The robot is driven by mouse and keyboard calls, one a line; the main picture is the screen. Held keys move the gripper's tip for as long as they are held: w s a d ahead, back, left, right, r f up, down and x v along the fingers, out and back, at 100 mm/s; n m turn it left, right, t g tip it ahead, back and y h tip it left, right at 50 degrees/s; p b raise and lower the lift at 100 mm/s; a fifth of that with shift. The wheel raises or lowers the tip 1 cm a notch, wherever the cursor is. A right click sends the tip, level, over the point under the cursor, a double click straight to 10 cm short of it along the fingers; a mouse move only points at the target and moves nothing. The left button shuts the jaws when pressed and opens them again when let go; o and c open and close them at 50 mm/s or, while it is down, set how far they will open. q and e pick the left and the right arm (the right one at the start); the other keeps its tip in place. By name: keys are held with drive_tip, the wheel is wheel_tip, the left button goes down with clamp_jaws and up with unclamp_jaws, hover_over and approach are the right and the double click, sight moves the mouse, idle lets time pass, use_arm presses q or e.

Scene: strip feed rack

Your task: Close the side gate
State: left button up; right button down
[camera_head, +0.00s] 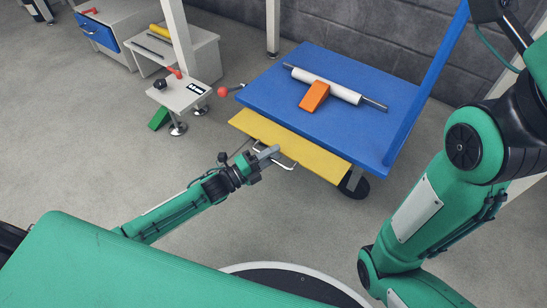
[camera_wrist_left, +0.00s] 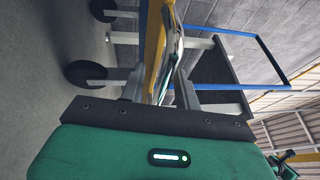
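The side gate seems to be the yellow panel (camera_head: 300,150) along the near edge of the blue cart deck (camera_head: 340,120). It sits lower than the deck top and juts outward from it. A thin metal handle (camera_head: 288,164) sticks out from its near edge. My left gripper (camera_head: 268,153) is at this handle. In the left wrist view its two fingers (camera_wrist_left: 160,88) stand apart, with the yellow panel (camera_wrist_left: 153,45) seen nearly edge-on ahead. Whether the fingers touch the handle is unclear. My right arm shows at the right; its gripper is out of view.
A white roll and an orange wedge (camera_head: 314,97) lie on the deck. A blue rail (camera_head: 430,75) rises at its right end. A small grey stand (camera_head: 185,95) with red knobs is to the left. Dark cart wheels (camera_wrist_left: 88,73) are near the gripper. The floor in front is clear.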

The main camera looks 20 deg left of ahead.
use_arm(q)
drive_tip(key=shift+w+d, duration=0.2)
drive_tip(key=shift+w, duration=0.05)
drive_tip(key=shift+c, duration=0.4)
clamp_jaws()
drive_tip(key=shift+r, duration=0.2)
